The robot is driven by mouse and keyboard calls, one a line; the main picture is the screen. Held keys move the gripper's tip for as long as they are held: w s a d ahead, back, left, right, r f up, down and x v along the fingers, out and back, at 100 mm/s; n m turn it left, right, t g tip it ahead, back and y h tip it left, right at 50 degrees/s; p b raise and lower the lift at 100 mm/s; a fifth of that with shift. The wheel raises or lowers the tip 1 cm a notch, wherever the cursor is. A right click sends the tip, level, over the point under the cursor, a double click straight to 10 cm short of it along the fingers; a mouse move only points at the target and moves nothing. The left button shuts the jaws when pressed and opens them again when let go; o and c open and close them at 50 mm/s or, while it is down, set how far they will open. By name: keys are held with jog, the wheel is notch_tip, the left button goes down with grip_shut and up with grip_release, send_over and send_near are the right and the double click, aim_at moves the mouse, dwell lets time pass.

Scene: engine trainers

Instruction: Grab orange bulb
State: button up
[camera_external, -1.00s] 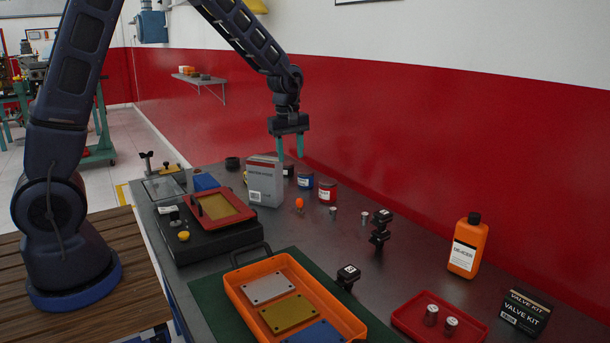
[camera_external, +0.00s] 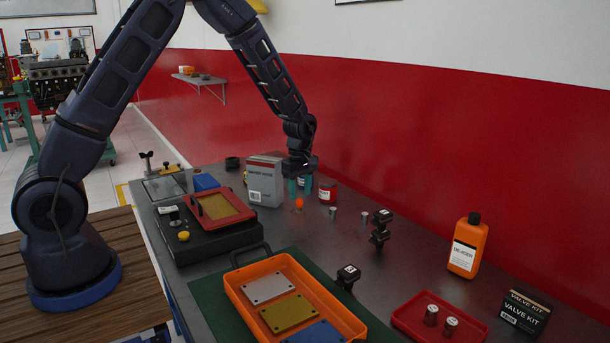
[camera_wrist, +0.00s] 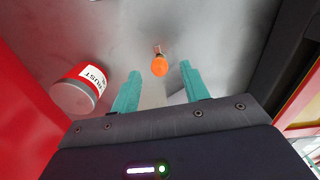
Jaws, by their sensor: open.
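The orange bulb (camera_external: 299,203) stands on the dark workbench, just right of the grey box. In the wrist view the orange bulb (camera_wrist: 159,66) shows with its small base against the grey surface, ahead of the gap between my fingertips. My gripper (camera_external: 299,187) is above the bulb in the external view, with its teal fingers pointing down. In the wrist view my gripper (camera_wrist: 159,82) is open, with nothing between its fingers. Whether the fingertips reach beside the bulb is not clear.
The grey box (camera_external: 266,184) stands left. Small metal cylinders (camera_external: 333,214) stand to the right. An orange tray (camera_external: 235,287) lies nearer the front.

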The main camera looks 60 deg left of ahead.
aim_at(302, 203)
jog(key=shift+w+d+f, duration=0.1)
jog(key=shift+d+f, duration=0.05)
jog(key=shift+f, duration=1.2)
jog(key=shift+w+d+f, duration=0.1)
jog(key=shift+d+f, duration=0.05)
jog(key=shift+f, duration=1.2)
grip_shut()
